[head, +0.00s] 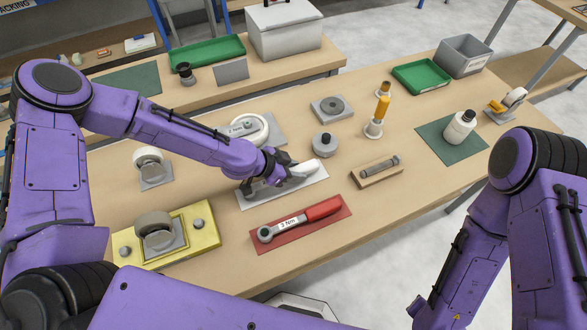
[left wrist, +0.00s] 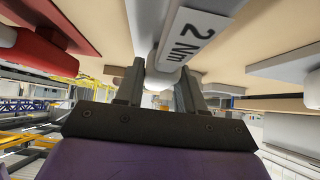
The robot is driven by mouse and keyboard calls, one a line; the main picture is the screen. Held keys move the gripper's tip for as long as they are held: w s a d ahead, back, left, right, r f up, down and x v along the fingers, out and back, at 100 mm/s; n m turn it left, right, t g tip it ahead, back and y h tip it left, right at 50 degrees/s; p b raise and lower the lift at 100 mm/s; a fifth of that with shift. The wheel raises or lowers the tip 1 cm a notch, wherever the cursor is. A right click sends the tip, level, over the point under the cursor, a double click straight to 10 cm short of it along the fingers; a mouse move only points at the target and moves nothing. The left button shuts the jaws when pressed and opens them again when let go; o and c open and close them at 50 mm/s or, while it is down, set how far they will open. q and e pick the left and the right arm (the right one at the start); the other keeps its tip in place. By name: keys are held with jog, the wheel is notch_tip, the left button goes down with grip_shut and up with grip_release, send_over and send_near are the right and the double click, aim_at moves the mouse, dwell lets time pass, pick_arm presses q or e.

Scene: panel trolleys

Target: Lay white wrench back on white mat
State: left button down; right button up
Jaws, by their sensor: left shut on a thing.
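The white wrench (head: 304,168) is in the jaws of my left gripper (head: 268,180), over the white mat (head: 262,207) in the head view. In the left wrist view the white wrench (left wrist: 190,42), labelled "2 Nm", runs up from between the fingers of my left gripper (left wrist: 160,88).
A red wrench (head: 300,219) lies on a red mat (head: 333,219) just in front. A yellow plate with a caster (head: 199,239) is at left front. A dark knobbed part (head: 325,144) and a wooden block with a metal cylinder (head: 377,172) stand to the right. Bare table lies between them.

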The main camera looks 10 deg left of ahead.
pick_arm(q)
jog(key=c, duration=0.7)
grip_release()
jog(key=shift+r, duration=0.3)
jog(key=v, duration=1.1)
jog(key=shift+s+a+r+p, duration=0.2)
jog(key=shift+s+a+p, duration=0.05)
jog(key=shift+p, duration=0.15)
